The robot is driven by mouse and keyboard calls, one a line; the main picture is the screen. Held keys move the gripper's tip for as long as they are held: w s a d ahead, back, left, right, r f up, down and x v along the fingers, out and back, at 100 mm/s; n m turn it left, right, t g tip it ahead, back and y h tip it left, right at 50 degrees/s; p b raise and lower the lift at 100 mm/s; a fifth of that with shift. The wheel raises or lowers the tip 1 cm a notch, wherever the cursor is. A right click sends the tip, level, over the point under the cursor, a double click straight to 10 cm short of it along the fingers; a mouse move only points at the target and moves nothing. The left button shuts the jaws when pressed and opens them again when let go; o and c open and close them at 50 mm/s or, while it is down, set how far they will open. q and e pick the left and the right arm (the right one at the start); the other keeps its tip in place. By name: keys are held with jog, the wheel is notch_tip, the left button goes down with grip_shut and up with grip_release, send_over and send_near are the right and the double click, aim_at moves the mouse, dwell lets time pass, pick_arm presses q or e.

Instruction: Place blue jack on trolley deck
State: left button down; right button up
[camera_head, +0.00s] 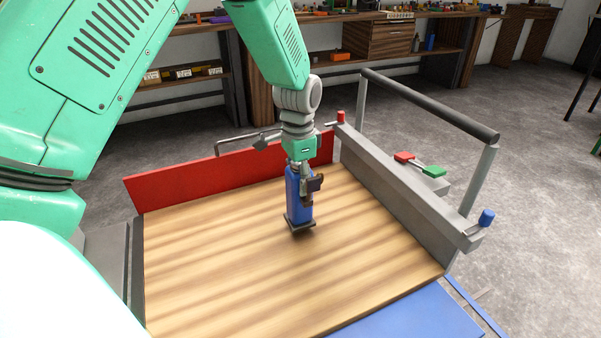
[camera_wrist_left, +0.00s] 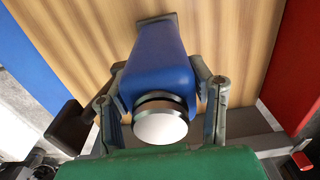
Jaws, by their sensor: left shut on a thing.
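The blue jack (camera_head: 294,199) stands upright at the wooden trolley deck (camera_head: 220,255), toward its back right. It has a blue body, a dark base plate and, in the left wrist view (camera_wrist_left: 158,75), a pale round top. My left gripper (camera_head: 303,184) is shut on the jack from above, with one finger on each side of its body. The base looks to be on or very close to the deck; I cannot tell if it touches. My right gripper is not in view.
A red panel (camera_head: 228,158) edges the back of the deck, and a grey rail (camera_head: 392,192) with red, green and blue handles edges the right. A push bar (camera_head: 430,105) rises beyond it. Wooden workbenches (camera_head: 377,41) stand behind. The deck around the jack is clear.

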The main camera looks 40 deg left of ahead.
pick_arm(q)
jog(key=f, duration=0.1)
jog(key=a+f, duration=0.1)
jog(key=shift+a+f, duration=0.1)
jog(key=shift+f, duration=0.2)
jog(key=shift+a, duration=0.1)
jog(key=c, duration=0.9)
grip_release()
jog(key=shift+d, duration=0.2)
jog(key=shift+o, duration=0.8)
jog(key=shift+d, duration=0.2)
jog(key=shift+d+r, duration=0.15)
jog(key=shift+d, duration=0.1)
jog(key=shift+a+r, duration=0.25)
jog(key=shift+a, duration=0.1)
jog(key=r+p, duration=0.1)
jog(key=r, duration=0.2)
jog(key=r+p, duration=0.1)
jog(key=r, duration=0.3)
jog(key=r+p, duration=0.1)
jog(key=r, duration=0.2)
jog(key=shift+d+r, duration=0.25)
jog(key=shift+r, duration=0.1)
jog(key=shift+a+r, duration=0.1)
jog(key=shift+r, duration=0.25)
jog(key=shift+a, duration=0.1)
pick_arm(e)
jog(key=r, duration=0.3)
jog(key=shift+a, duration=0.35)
